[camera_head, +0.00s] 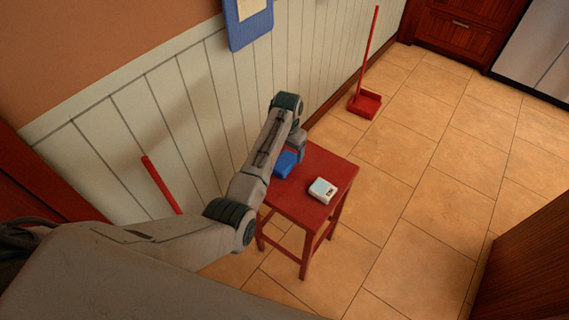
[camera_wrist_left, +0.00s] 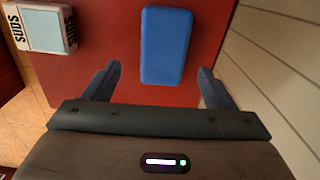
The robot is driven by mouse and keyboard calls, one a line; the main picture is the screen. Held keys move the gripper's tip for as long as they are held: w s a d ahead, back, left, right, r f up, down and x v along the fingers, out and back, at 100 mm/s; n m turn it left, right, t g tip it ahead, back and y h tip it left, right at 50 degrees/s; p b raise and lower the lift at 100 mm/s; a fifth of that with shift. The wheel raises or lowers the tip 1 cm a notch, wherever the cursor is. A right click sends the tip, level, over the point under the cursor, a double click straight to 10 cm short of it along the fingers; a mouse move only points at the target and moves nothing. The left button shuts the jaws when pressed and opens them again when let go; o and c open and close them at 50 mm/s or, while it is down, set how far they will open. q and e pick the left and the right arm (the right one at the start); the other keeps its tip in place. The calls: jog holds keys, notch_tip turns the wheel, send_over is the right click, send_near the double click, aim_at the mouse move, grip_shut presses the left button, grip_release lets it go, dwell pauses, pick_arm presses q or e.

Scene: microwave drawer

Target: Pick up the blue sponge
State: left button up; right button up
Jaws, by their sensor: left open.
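The blue sponge (camera_head: 286,164) lies flat on the red stool (camera_head: 308,208), close to the wall side. In the left wrist view the sponge (camera_wrist_left: 166,46) is a blue rounded block on the red stool top (camera_wrist_left: 105,45). My left gripper (camera_wrist_left: 158,82) is open and empty above the stool, its two fingers apart on either side of the sponge's near end. In the head view the left gripper (camera_head: 299,158) is over the stool, and its fingers are mostly hidden by the arm. The right gripper is not in view.
A white box marked SUDS (camera_head: 322,190) stands on the stool beside the sponge. A panelled wall (camera_head: 215,95) runs close behind the stool. A red dustpan with a long handle (camera_head: 366,103) stands farther along the wall. The tiled floor (camera_head: 420,165) to the right is clear.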

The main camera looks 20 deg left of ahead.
aim_at(284, 161)
pick_arm(q)
jog(key=f, duration=0.3)
jog(key=s+f, duration=0.1)
jog(key=shift+a+f+p, duration=0.15)
jog(key=shift+a+p, duration=0.2)
jog(key=shift+p, duration=0.05)
jog(key=shift+w+f, duration=0.1)
jog(key=shift+f, duration=0.45)
jog(key=c, duration=1)
jog(key=shift+c, duration=0.2)
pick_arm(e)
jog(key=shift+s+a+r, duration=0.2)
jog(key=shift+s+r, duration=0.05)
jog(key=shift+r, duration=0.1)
pick_arm(q)
jog(key=shift+r, duration=0.1)
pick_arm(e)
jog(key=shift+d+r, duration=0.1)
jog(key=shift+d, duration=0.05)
